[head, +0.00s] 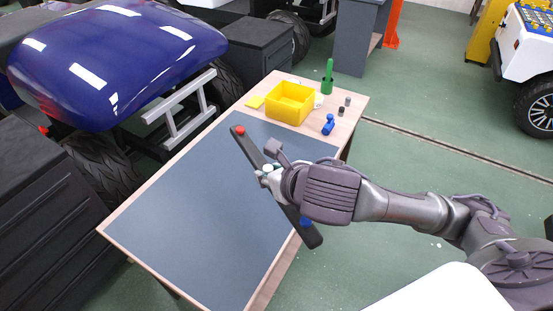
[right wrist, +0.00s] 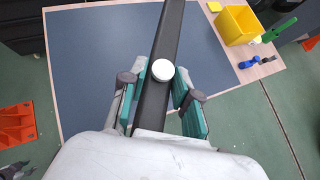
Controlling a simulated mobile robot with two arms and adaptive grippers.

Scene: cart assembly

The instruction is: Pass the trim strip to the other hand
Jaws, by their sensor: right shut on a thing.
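The trim strip (head: 247,145) is a long dark bar with a red end at its far left and a blue spot near its near right end. My right gripper (head: 268,173) is shut on its middle and holds it slantwise, apparently above the table. In the right wrist view the strip (right wrist: 169,38) runs away between the teal pads of my right gripper (right wrist: 161,92). A round white knob (right wrist: 162,70) shows on the strip. The part of the strip behind the gripper is hidden in the head view. My left gripper is not in view.
The table (head: 145,205) has a large bare blue-grey mat. At its far end are a yellow bin (head: 290,102), a green upright tool (head: 328,78) and small blue and dark parts. A cart with a blue hood (head: 110,60) stands at the left.

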